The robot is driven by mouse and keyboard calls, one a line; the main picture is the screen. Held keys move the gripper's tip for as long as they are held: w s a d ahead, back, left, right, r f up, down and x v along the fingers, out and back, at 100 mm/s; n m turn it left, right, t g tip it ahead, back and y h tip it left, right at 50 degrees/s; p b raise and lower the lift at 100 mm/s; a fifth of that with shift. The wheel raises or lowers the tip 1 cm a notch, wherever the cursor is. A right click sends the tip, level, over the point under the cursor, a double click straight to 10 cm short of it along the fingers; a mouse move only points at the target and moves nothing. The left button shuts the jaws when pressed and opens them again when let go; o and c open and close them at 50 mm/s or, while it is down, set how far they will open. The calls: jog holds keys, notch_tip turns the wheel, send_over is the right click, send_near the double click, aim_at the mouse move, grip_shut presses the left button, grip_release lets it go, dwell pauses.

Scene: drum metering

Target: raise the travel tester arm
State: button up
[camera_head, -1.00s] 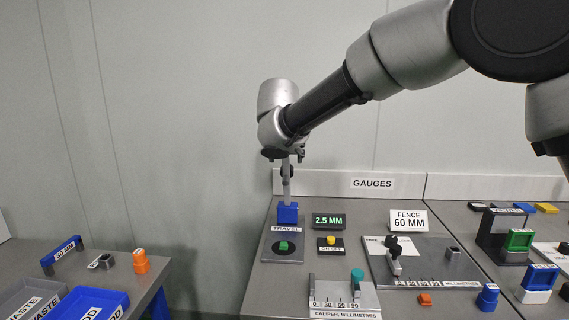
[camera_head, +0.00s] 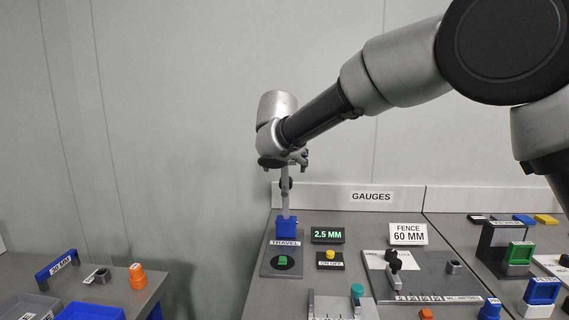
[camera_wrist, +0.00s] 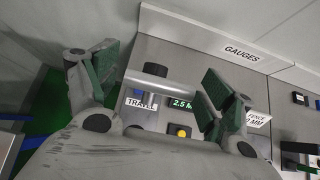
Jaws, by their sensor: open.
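The travel tester (camera_head: 286,228) stands on the left part of the gauges bench, a blue block with an upright grey post and a TRAVEL label. Its plate carries a green piece (camera_head: 283,260) on a dark disc. My gripper (camera_head: 285,162) is above the tester at the top of the post. In the wrist view my gripper (camera_wrist: 158,85) has its fingers wide apart, one either side of the bar. Contact cannot be judged.
A display (camera_head: 327,235) reads 2.5 MM, with a yellow button (camera_head: 330,254) below it. The fence gauge (camera_head: 420,270) and its 60 MM sign (camera_head: 408,234) are to the right. The caliper (camera_head: 330,306) is in front. A blue tray (camera_head: 90,313) is at lower left.

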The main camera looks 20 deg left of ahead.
jog(key=shift+s, duration=0.1)
jog(key=v, duration=1.1)
jog(key=shift+s+r, duration=0.3)
jog(key=shift+d, duration=0.1)
